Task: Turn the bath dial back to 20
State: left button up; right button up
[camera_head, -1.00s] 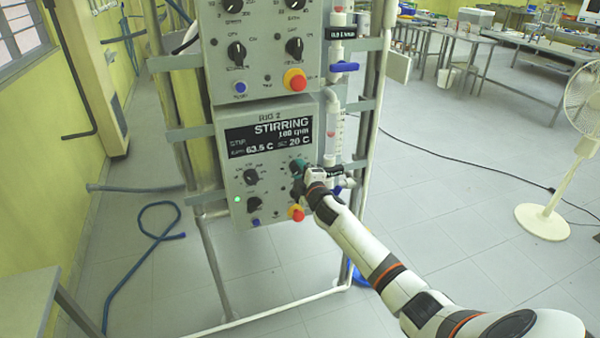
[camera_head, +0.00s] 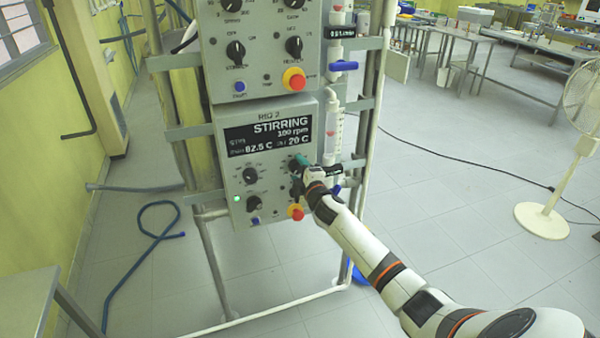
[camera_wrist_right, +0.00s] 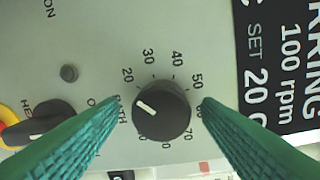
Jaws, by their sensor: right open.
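The bath dial (camera_wrist_right: 163,112) is a round black knob with a white pointer line. In the right wrist view its pointer aims left and slightly up, on the side of the 20 marking. My right gripper (camera_wrist_right: 162,100) is open, its green ribbed fingers on either side of the dial with visible gaps. In the head view this gripper (camera_head: 298,169) is at the lower panel and largely hides the dial. My left gripper is not in view.
Another black knob (camera_wrist_right: 38,122) with a yellow and red button beside it lies left in the wrist view. A red emergency button (camera_head: 296,212) sits just below my right gripper. Glass tubing with a blue valve (camera_head: 343,67) runs along the panel's right side. A fan (camera_head: 570,140) stands far right.

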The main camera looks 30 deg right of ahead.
jog(key=b+v, duration=0.1)
jog(key=v, duration=1.1)
jog(key=shift+b, duration=0.3)
jog(key=shift+f, duration=0.1)
